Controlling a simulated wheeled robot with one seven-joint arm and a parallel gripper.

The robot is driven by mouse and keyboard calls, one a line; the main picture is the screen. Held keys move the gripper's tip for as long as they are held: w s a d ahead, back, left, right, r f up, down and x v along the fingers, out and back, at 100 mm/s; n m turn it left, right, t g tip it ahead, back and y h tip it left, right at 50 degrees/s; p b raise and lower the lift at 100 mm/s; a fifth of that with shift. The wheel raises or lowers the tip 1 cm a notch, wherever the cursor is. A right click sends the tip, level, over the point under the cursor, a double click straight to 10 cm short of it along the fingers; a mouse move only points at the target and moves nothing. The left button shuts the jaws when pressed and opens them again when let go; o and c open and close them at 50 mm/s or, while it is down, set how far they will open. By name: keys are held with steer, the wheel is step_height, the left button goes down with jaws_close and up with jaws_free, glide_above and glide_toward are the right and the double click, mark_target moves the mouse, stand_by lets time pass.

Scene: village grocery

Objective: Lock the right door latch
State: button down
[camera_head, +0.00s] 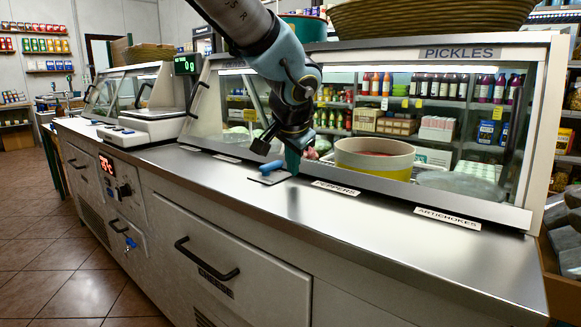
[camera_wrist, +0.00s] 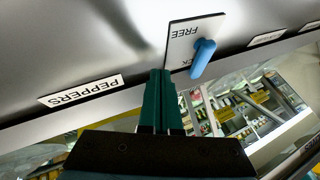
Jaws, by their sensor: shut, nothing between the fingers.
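The latch is a small blue handle (camera_head: 271,167) on a flat plate (camera_head: 266,179) on the steel counter, at the foot of the glass case. In the wrist view, the blue handle (camera_wrist: 202,58) stands on the plate (camera_wrist: 183,34), which reads FREE at one end. Letters ending in CK show beside the handle, which partly covers that word. My gripper (camera_head: 293,172) is shut and empty, just right of the handle. In the wrist view, its green fingertips (camera_wrist: 160,73) are close to the plate's edge; I cannot tell whether they touch it.
The PEPPERS label (camera_head: 336,188) and ARTICHOKES label (camera_head: 447,217) lie along the counter to the right. Behind the glass (camera_head: 230,110) stands a yellow and white tub (camera_head: 374,160). A scale (camera_head: 152,115) stands on the left. The counter's front (camera_head: 290,230) is clear.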

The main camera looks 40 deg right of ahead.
steer(key=shift+s+a+r, duration=0.15)
steer(key=shift+r, duration=0.5)
steer(key=s+d+v, duration=0.1)
steer(key=v, duration=0.7)
steer(key=shift+p, duration=0.35)
